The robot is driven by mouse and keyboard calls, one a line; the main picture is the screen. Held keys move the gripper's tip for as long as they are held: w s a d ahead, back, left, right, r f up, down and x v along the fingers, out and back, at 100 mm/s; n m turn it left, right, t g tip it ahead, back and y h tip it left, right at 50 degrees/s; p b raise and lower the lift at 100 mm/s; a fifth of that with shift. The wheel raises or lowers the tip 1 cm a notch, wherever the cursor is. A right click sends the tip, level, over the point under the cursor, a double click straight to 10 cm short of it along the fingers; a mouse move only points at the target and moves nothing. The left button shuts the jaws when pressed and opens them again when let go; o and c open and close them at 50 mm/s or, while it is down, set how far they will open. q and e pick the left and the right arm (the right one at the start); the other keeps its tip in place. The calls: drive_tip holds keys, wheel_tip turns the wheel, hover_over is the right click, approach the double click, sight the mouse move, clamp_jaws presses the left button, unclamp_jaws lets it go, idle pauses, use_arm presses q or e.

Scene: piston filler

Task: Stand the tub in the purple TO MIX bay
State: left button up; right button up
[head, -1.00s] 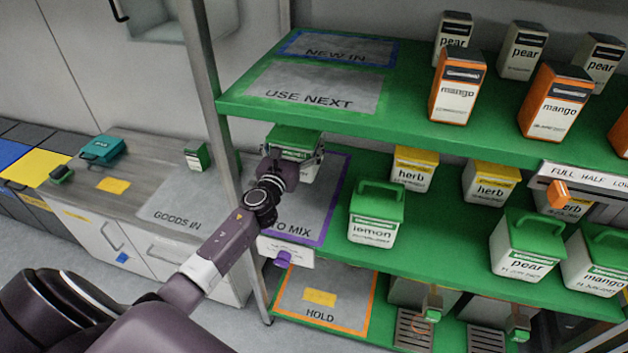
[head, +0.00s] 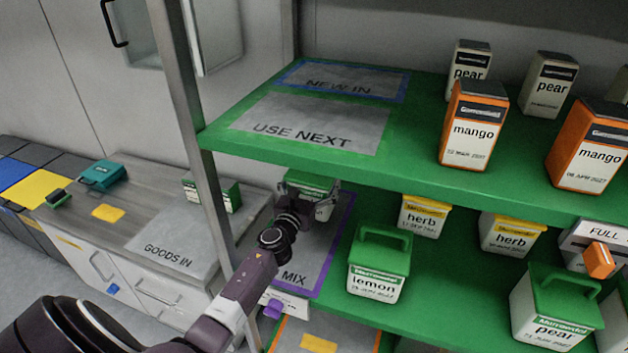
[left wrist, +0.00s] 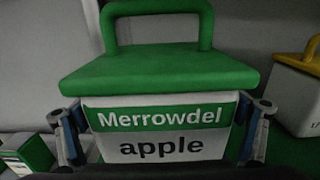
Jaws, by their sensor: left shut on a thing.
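The tub (head: 310,183) is white with a green lid and handle; in the left wrist view its label reads "Merrowdel apple" (left wrist: 160,132). My left gripper (head: 308,201) is shut on it, one finger on each side of the body. The tub is upright at the back of the purple-edged TO MIX bay (head: 300,278), at the left end of the middle green shelf. My gripper and forearm hide part of the bay and the tub's lower body, so I cannot tell whether its base touches the shelf. My right gripper is not in view.
A lemon tub (head: 377,282) stands just right of the bay, with herb tubs (head: 424,217) behind. The upper shelf (head: 300,152) overhangs the bay. A metal post (head: 190,120) stands at left. The GOODS IN mat (head: 175,238) lies on the side counter.

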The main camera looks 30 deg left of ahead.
use_arm(q)
drive_tip(key=shift+w+f+b, duration=0.1)
drive_tip(key=shift+f+b, duration=0.05)
drive_tip(key=shift+b, duration=0.15)
wheel_tip(320, 180, down, 2)
drive_tip(key=shift+b, duration=0.75)
drive_tip(key=shift+f, duration=0.45)
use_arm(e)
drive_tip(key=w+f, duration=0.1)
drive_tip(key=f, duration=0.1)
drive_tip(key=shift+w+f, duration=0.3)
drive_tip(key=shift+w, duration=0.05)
use_arm(q)
drive_tip(key=shift+b, duration=0.3)
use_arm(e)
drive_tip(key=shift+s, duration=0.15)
use_arm(q)
drive_tip(key=o, duration=1.7)
drive_tip(key=shift+f, duration=0.4)
drive_tip(key=shift+o, duration=0.9)
drive_tip(key=shift+r, duration=0.1)
drive_tip(key=shift+s, duration=0.2)
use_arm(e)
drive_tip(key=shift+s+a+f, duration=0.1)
use_arm(q)
drive_tip(key=shift+r, duration=0.1)
